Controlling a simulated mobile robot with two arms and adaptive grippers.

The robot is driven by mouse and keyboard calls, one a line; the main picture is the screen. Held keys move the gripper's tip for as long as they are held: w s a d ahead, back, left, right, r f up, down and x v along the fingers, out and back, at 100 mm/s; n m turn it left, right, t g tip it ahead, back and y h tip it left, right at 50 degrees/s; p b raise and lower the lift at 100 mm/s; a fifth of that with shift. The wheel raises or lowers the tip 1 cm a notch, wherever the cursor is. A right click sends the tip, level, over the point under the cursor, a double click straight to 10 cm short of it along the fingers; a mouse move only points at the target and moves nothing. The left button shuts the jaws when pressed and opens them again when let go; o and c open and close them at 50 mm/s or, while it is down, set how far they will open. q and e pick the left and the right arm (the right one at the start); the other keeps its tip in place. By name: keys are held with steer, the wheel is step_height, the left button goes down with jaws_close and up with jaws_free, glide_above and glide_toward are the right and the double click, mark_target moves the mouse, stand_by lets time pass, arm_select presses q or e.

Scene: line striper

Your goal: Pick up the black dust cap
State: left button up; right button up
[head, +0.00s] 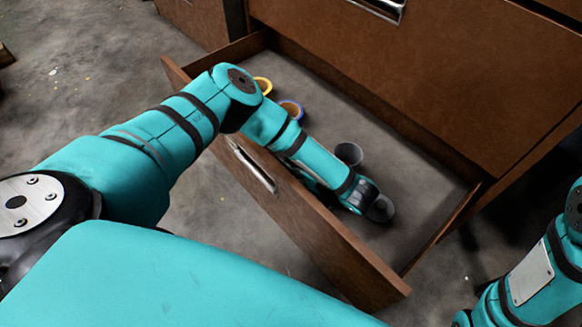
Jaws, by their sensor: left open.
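A dark grey, round cup-like piece (349,153) stands in the open drawer, beside my left forearm; I cannot tell for sure that it is the black dust cap. My left arm reaches over the drawer front and down into the drawer. My left gripper (372,203) is low near the drawer's front right part, a little below the grey piece in the picture. The gripper is open; its fingertips are mostly hidden by the wrist and drawer front. Only my right arm's links show at the lower right; its gripper is out of view.
The open brown drawer (355,262) has a metal handle (252,166) on its front. A yellow-rimmed roll (263,85) and a blue-rimmed roll (291,110) lie at its left end. The cabinet face (440,70) rises behind. The drawer's middle floor is mostly bare.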

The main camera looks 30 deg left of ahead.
arm_select(q)
steer(key=shift+a, duration=0.1)
steer(key=c, duration=0.5)
steer(key=shift+r, duration=0.1)
steer(key=shift+c, duration=0.2)
